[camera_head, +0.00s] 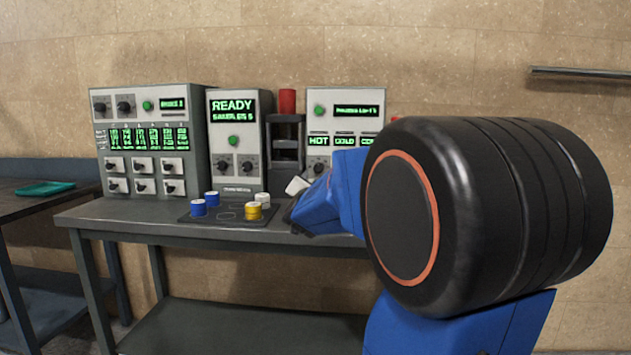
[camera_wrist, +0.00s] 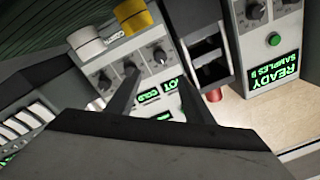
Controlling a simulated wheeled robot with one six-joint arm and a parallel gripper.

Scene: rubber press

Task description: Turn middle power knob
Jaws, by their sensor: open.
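In the head view, the right-hand control unit (camera_head: 345,97) stands on the bench, its lower part hidden behind my blue arm. In the wrist view, which shows it upside down, the unit has three dark knobs in a slanted row. The middle power knob (camera_wrist: 132,69) is between one knob (camera_wrist: 105,83) to the left and one (camera_wrist: 160,56) to the right. My gripper (camera_wrist: 160,76) is open, its two dark fingers reaching toward this panel. The left fingertip overlaps the area by the middle knob; I cannot tell if it touches. No object shows between the fingers.
A white cylinder (camera_wrist: 86,43) and a yellow cylinder (camera_wrist: 132,15) are close to the panel. A press (camera_head: 285,140) and the READY unit (camera_head: 233,108) stand left of it. Blue cups (camera_head: 198,208) and a yellow cup (camera_head: 253,210) sit on the bench.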

